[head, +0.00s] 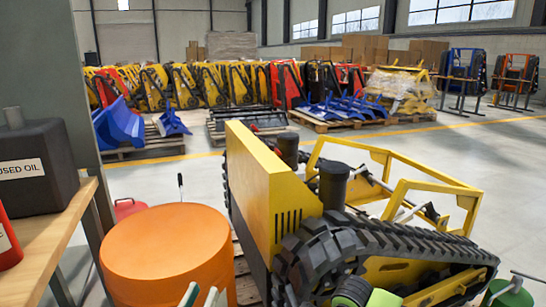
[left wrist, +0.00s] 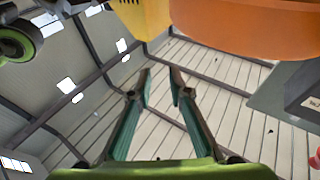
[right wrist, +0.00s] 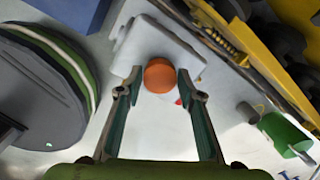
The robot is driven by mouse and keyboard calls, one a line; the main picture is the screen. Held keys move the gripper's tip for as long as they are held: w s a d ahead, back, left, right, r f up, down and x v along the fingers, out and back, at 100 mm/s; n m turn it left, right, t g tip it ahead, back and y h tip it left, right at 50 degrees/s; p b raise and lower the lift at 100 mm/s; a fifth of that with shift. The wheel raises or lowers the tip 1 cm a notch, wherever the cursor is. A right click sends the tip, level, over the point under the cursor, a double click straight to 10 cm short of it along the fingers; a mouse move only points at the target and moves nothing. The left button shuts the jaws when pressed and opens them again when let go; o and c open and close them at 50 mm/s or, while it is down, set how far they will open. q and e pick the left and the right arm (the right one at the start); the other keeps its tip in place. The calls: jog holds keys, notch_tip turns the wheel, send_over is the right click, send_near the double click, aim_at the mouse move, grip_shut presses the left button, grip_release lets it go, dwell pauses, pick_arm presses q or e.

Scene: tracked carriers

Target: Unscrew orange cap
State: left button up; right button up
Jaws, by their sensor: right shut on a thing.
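The orange cap (right wrist: 160,76) sits on a pale grey-white container (right wrist: 150,42) in the right wrist view. My right gripper (right wrist: 158,78) has its fingertips on both sides of the cap and is shut on it. I cannot make out the cap or the right gripper in the head view. My left gripper (head: 200,295) shows only its fingertips at the bottom of the head view. In the left wrist view (left wrist: 160,80) its fingers are apart with nothing between them.
A large orange drum (head: 165,245) stands near the left fingertips. A yellow tracked carrier (head: 265,190) stands at centre right. At left, a wooden bench (head: 50,240) holds a dark used-oil container (head: 35,170). Pallets and more carriers line the back; the floor between is open.

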jog(key=shift+r, duration=0.3)
jog(key=shift+r+p, duration=0.3)
jog(key=shift+p, duration=0.15)
jog(key=shift+s+r, duration=0.1)
jog(key=shift+r, duration=0.15)
pick_arm(q)
notch_tip(320, 180, down, 7)
jog(key=g+y, duration=0.1)
jog(key=g, duration=0.2)
jog(key=shift+w+a+r, duration=0.2)
jog(key=shift+a, duration=0.15)
